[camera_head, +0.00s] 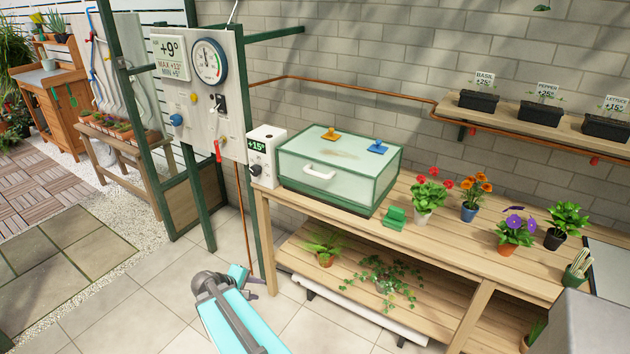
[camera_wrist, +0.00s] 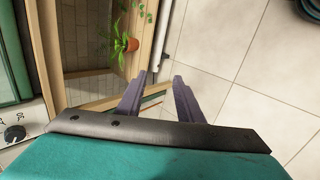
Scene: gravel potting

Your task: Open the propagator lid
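The propagator (camera_head: 325,202) is a green-framed box at the left end of the wooden bench. Its pale translucent lid (camera_head: 345,150) is down, with a white handle (camera_head: 319,172) on the front and an orange and a blue piece on top. My gripper (camera_head: 257,282) is low in front of the bench's left end, below and apart from the propagator; its fingers are small in this view. In the wrist view, the two purple-grey fingers (camera_wrist: 160,78) are spread apart with nothing between them. Part of a green frame (camera_wrist: 14,60) shows at that view's left edge.
A white control box (camera_head: 265,157) reading +15° stands left of the propagator. A green holder (camera_head: 394,217) and flower pots (camera_head: 424,210) are to its right. The lower shelf (camera_head: 330,275) holds plants. A green post (camera_head: 192,185) stands left; the tiled floor (camera_head: 150,320) is clear.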

